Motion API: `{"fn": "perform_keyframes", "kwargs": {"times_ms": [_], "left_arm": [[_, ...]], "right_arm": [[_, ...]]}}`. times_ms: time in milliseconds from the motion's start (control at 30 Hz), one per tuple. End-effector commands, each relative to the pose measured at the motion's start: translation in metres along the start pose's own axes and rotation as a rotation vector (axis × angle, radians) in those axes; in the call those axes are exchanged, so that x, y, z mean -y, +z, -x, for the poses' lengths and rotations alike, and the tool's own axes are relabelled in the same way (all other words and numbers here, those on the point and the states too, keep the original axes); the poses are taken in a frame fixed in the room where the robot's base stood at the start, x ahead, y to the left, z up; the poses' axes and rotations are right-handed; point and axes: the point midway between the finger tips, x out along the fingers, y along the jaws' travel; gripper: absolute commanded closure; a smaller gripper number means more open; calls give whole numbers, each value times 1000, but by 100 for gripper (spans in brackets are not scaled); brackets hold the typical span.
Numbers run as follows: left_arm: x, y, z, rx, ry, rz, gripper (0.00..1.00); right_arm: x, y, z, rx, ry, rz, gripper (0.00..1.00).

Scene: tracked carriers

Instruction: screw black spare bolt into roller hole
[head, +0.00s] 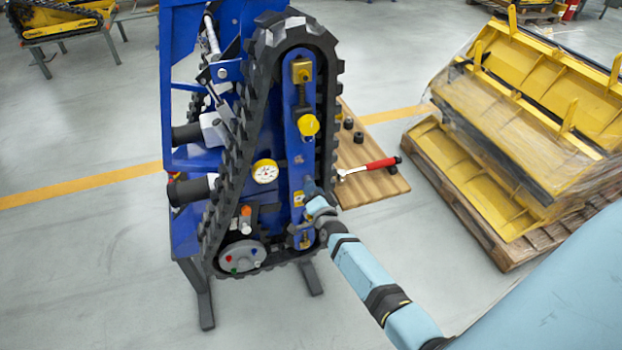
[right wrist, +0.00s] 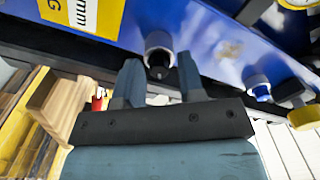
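The blue tracked carrier (head: 300,150) stands upright with a black rubber track (head: 228,170) around it. My right gripper (head: 309,188) is at the lower part of its blue roller plate. In the right wrist view, my right gripper (right wrist: 158,75) is open, its two fingers apart and pointing at the blue plate. Between them shows a pale round roller fitting (right wrist: 158,42) with a dark bolt-like piece (right wrist: 158,71) at its lower side. I cannot tell whether that piece is seated in a hole; neither finger visibly touches it. My left gripper is out of view.
A wooden board (head: 380,189) on the floor holds a red-handled wrench (head: 380,163) and small black parts (head: 348,123). Yellow metal parts (head: 510,110) lie stacked on a pallet (head: 507,262) at right. Another fitting with a blue centre (right wrist: 258,90) sits along the plate.

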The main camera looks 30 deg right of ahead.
Motion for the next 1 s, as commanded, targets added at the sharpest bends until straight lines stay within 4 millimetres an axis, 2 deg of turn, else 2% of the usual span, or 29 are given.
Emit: {"fn": "perform_keyframes", "kwargs": {"times_ms": [33,233,500,600,1000], "left_arm": [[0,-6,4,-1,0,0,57],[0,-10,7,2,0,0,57],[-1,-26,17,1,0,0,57],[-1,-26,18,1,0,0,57],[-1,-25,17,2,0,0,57]], "right_arm": [[2,-2,0,0,1,61,64],[2,-1,0,0,1,233,64],[1,0,0,0,1,814,64],[0,1,0,0,1,939,64],[-1,0,-1,0,0,981,64]]}}
